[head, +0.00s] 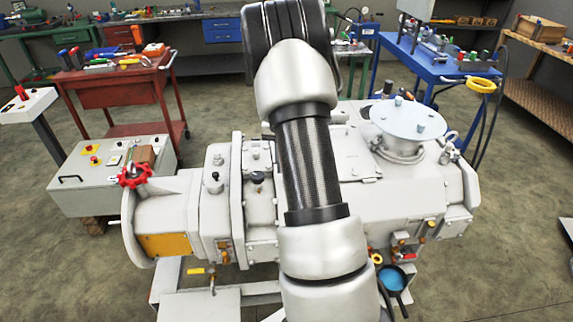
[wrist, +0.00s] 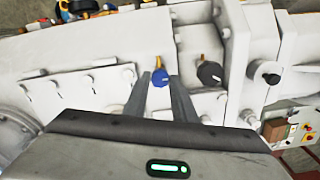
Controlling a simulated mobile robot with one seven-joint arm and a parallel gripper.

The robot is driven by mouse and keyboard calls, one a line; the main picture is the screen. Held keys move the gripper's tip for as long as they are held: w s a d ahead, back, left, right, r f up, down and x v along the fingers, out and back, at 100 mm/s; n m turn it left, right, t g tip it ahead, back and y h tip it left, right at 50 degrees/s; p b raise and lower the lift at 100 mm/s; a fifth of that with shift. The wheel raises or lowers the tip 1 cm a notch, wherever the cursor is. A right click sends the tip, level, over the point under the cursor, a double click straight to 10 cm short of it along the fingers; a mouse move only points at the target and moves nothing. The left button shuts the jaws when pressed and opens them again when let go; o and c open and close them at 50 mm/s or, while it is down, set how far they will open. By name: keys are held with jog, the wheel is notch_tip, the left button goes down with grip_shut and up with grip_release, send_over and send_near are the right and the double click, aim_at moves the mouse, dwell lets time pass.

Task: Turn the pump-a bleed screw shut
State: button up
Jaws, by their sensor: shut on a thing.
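The grey vacuum pump (head: 350,190) fills the middle of the head view. In the wrist view, a small blue knob (wrist: 160,77) on a brass stem stands on the pump's top, between the fingertips of my gripper (wrist: 160,82), which is shut on it. A black knob (wrist: 210,73) on a similar brass stem stands just to the right, apart from my fingers. No label shows which screw is pump-a's. In the head view my arm hides my gripper and the blue knob.
A red cart (head: 120,90) and a blue cart (head: 425,68) stand behind.

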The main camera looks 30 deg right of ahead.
jog(key=o, duration=1)
jog(key=shift+o, duration=0.2)
jog(key=shift+r, duration=0.1)
notch_tip(320, 180, up, 17)
jog(key=p, duration=0.1)
jog(key=shift+r, duration=0.15)
